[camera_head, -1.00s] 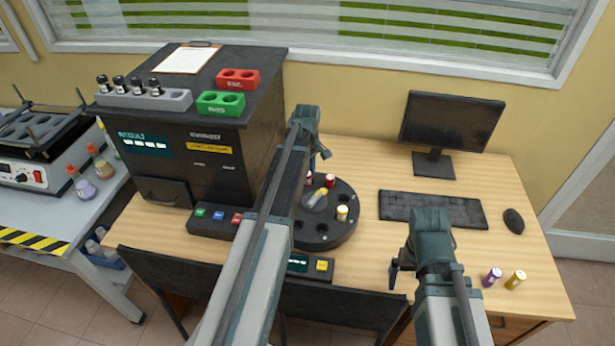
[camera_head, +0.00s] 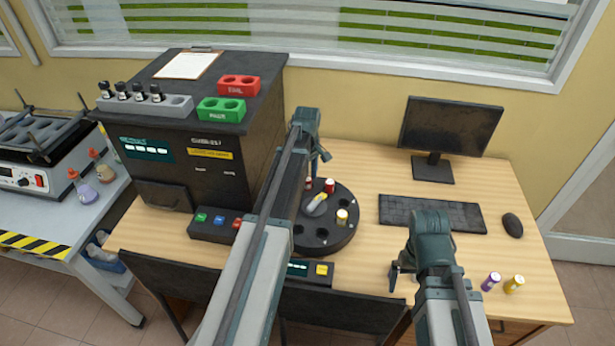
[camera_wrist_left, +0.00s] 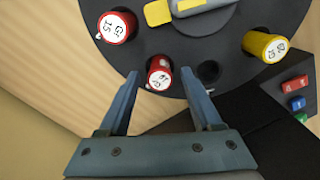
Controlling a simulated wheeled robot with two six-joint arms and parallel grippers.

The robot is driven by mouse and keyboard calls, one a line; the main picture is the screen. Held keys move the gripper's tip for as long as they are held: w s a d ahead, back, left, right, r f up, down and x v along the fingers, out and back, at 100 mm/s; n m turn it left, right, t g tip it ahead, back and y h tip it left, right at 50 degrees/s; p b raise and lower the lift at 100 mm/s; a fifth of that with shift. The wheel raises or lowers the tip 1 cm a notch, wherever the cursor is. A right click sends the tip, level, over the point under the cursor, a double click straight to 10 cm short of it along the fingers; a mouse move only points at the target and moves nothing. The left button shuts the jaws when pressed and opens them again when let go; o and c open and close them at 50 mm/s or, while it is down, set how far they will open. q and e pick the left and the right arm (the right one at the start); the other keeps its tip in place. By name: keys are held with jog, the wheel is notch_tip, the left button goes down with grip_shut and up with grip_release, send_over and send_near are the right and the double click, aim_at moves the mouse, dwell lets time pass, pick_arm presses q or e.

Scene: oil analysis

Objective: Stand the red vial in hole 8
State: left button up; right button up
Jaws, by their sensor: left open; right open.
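Two red vials stand in the dark round carousel (camera_head: 335,238). One red vial (camera_wrist_left: 159,73) is between the fingertips of my left gripper (camera_wrist_left: 158,78) in the left wrist view; the open fingers are on both sides of it, with gaps. In the head view this vial (camera_head: 308,183) is partly hidden by my left arm. The other red vial (camera_head: 329,185), labelled like "Gr 15", also shows in the wrist view (camera_wrist_left: 117,27). An empty hole (camera_wrist_left: 208,72) is beside the nearer vial. I cannot read which hole is 8. My right gripper (camera_head: 397,275) is open and empty over the desk.
A yellow vial (camera_head: 341,217) stands in the carousel, around a grey and yellow centre piece (camera_head: 316,205). Purple (camera_head: 490,282) and yellow (camera_head: 514,285) vials stand at the desk's right front. A keyboard (camera_head: 432,213), monitor (camera_head: 450,127) and mouse (camera_head: 513,225) are behind. A black analyser (camera_head: 215,165) stands left.

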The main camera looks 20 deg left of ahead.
aim_at(308, 179)
pick_arm(q)
notch_tip(308, 179, up, 11)
jog(key=p, duration=1)
jog(key=s+d+m+y, duration=0.1)
jog(key=s+d+m, duration=1.7)
jog(key=s+d, duration=0.5)
jog(key=d, duration=0.3)
jog(key=shift+s, duration=0.3)
jog(key=shift+s+d, duration=0.1)
